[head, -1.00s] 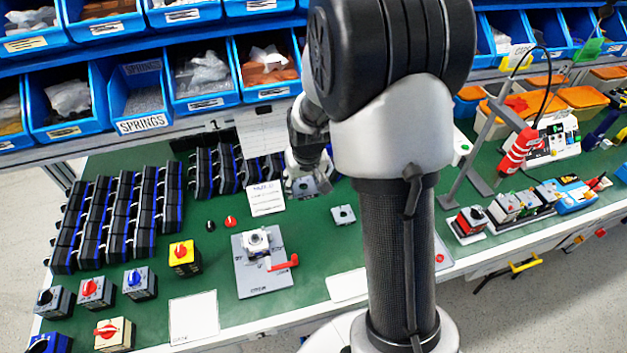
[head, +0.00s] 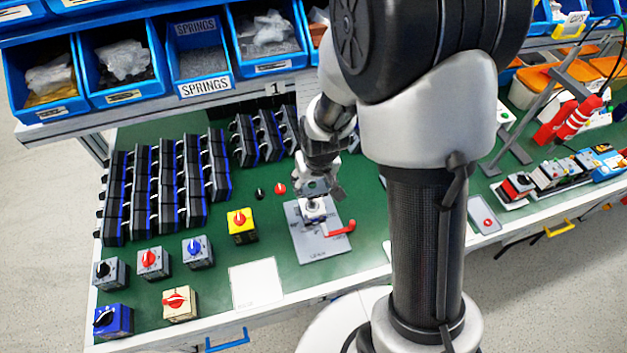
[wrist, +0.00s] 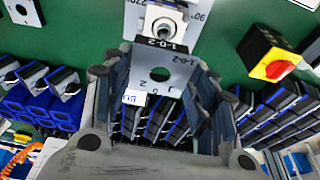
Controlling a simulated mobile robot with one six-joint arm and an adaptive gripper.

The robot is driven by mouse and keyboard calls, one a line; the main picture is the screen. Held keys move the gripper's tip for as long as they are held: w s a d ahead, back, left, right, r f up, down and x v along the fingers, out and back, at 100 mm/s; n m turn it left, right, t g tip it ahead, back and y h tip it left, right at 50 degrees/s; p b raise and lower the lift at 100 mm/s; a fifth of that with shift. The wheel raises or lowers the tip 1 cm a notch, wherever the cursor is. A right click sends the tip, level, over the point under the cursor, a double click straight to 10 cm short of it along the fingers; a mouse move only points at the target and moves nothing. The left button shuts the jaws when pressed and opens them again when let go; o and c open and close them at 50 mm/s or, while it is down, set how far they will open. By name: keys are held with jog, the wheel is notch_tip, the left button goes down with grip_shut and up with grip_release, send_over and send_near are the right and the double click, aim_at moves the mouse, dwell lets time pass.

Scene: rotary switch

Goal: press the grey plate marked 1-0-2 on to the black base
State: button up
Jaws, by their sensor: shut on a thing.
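The grey plate (wrist: 181,75) is in my gripper (wrist: 158,110), with 1-0-2 printed on it and a round hole in its middle. In the head view the plate (head: 316,188) is just above the switch on the grey fixture (head: 318,243). The switch base (wrist: 150,20) shows in the wrist view as a pale square body with a round shaft, beyond the plate's far edge. Its black part is hard to make out. My gripper (head: 318,180) is shut on the plate, pointing down over the fixture. I cannot tell whether plate and base touch.
A red handle (head: 342,229) sticks out at the fixture's right. A yellow switch box (head: 241,224) stands to its left, with small black and red knobs (head: 280,188) behind. Rows of black switch bodies (head: 165,190) fill the back left. A white sheet (head: 256,284) lies in front.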

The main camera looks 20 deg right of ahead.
aim_at(312, 202)
jog(key=shift+f+b, duration=2)
jog(key=shift+f, duration=0.45)
jog(key=shift+f, duration=0.2)
jog(key=shift+f+b, duration=1.65)
jog(key=shift+f, duration=0.1)
jog(key=o, duration=1)
